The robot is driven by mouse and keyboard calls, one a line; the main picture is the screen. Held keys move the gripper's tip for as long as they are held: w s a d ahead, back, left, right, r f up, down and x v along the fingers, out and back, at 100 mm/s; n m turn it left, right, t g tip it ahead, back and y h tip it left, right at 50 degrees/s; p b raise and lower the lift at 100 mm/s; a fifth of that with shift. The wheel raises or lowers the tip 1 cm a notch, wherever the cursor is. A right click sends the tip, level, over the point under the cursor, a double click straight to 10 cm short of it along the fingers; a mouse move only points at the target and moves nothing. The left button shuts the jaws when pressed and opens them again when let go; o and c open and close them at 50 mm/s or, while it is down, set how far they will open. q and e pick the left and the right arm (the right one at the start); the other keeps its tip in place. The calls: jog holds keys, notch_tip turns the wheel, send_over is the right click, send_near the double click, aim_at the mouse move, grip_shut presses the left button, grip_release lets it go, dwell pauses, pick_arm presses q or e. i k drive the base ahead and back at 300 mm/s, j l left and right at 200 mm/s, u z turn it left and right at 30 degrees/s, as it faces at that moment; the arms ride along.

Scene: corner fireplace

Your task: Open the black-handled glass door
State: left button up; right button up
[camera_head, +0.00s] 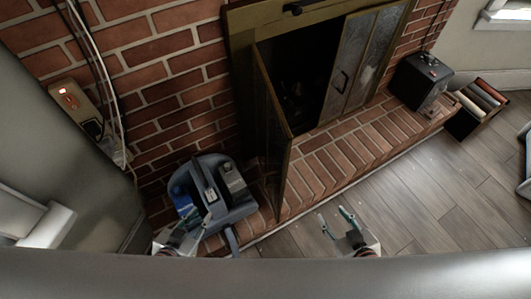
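The fireplace has a brass-coloured frame (241,50) with glass doors. The left glass door (268,125) stands swung outward over the brick hearth, seen nearly edge-on; I see no handle on it. My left gripper (195,220) is low in the view, open and empty, in front of the blue-grey caddy. My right gripper (336,220) is open and empty above the wooden floor, right of the open door's lower end and apart from it.
A blue-grey caddy (237,207) with items stands left of the open door. A dark box-shaped appliance (420,80) sits on the hearth's right end (385,125). A crate of rolled items (476,110) is beside it. Cables and a power outlet (72,100) are on the left wall. The wooden floor (420,190) is clear.

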aim_at(357, 38)
jog(key=l+z, duration=0.9)
jog(key=z, duration=0.15)
jog(key=i+l, duration=0.25)
jog(key=l, duration=0.15)
jog(key=i+l, duration=0.2)
jog(key=l, duration=0.2)
jog(key=i+l+u, duration=0.15)
jog(key=i+u, duration=0.3)
jog(key=i+l+u, duration=0.2)
jog(key=u, duration=0.25)
